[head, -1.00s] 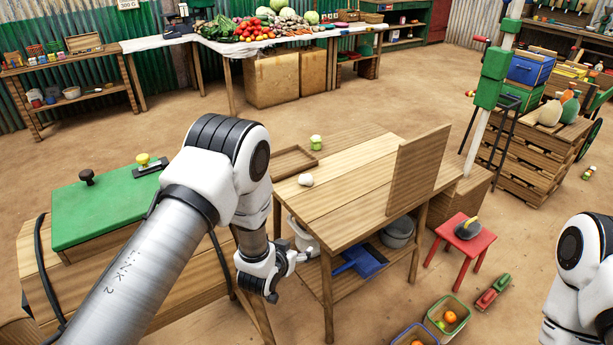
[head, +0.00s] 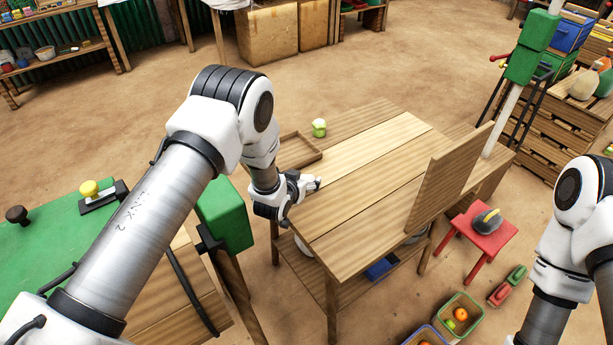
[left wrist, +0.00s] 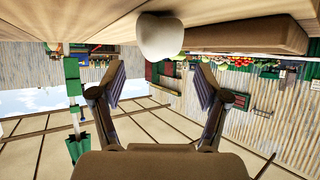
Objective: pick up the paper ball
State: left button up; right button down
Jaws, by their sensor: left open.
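The paper ball (left wrist: 160,38) is a white rounded lump on the wooden table (head: 375,195), shown upside down in the left wrist view. It lies just beyond my left gripper's fingertips, centred between them sideways and above them in that picture. My left gripper (left wrist: 161,80) is open, with nothing between its fingers. In the head view my left gripper (head: 303,186) is at the table's left edge, by the tray. There I cannot separate the ball from the pale fingers. My right arm shows at the right, but its gripper is out of view.
A shallow wooden tray (head: 312,157) and a small green-and-white item (head: 319,127) are behind my left gripper on the table. An upright wooden board (head: 450,180) stands on its right part. The middle of the tabletop is clear. A red stool (head: 478,240) stands to the right.

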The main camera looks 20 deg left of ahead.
aim_at(306, 176)
pick_arm(q)
jog(key=x, duration=0.4)
jog(key=shift+w+a+f, duration=0.1)
jog(key=shift+a+f, duration=0.1)
jog(key=shift+f, duration=0.05)
jog(key=shift+r, duration=0.15)
jog(key=shift+s+d, duration=0.1)
jog(key=shift+s, duration=0.1)
jog(key=c, duration=0.9)
jog(key=shift+o, duration=0.2)
